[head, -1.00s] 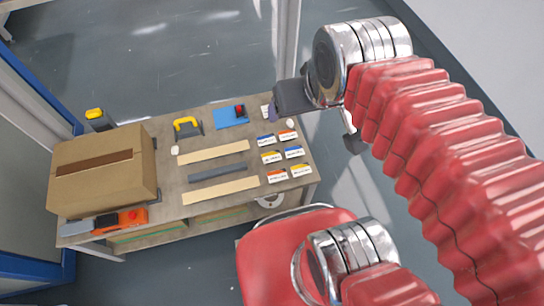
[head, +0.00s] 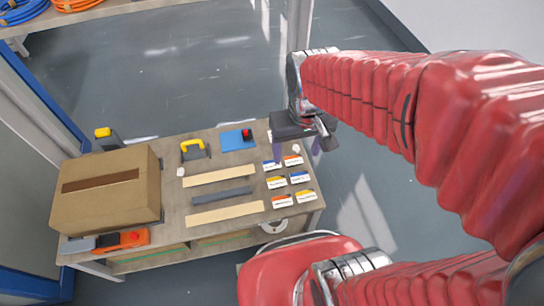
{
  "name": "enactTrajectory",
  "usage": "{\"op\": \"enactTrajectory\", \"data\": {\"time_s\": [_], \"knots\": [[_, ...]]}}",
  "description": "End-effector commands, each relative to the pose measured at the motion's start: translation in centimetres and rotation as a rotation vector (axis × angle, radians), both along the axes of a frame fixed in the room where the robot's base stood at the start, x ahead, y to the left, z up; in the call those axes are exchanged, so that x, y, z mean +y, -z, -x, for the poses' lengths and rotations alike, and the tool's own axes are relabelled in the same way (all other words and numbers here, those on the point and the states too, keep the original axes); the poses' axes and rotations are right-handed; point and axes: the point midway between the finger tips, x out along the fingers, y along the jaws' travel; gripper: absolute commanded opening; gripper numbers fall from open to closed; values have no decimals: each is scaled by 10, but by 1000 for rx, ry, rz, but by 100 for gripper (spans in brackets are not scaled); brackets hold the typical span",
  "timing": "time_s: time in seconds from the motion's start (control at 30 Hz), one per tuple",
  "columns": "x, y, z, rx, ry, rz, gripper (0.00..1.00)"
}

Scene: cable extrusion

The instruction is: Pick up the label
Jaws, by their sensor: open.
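Several small white labels with blue, orange or yellow bands lie in two columns at the right end of the workbench (head: 172,212). They include a blue-banded label (head: 271,165), an orange-banded label (head: 293,160) and a yellow-banded label (head: 306,196). My gripper (head: 296,150) is at the bench's right end, above and beside the far labels. Its dark body hides part of the bench's far right corner. The jaws are open, and I see nothing between them. Its height above the labels is hard to tell.
A cardboard box (head: 105,190) stands on the bench's left end, with an orange tool (head: 133,238) in front. Long strips (head: 225,213) lie mid-bench. A blue pad (head: 236,140) and a yellow-handled tool (head: 194,149) sit behind.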

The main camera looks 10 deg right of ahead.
Motion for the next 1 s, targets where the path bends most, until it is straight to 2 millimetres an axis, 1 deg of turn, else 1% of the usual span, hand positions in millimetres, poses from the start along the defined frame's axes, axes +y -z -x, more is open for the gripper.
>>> {"op": "enactTrajectory", "data": {"time_s": [0.03,0.27,0.57,0.87,1.0], "knots": [[0,8,-3,22,0,0,66],[0,44,-19,95,-1,0,66],[1,95,-39,175,-2,0,66],[1,152,-55,238,-4,-1,66],[2,181,-62,259,-5,-1,66]]}}
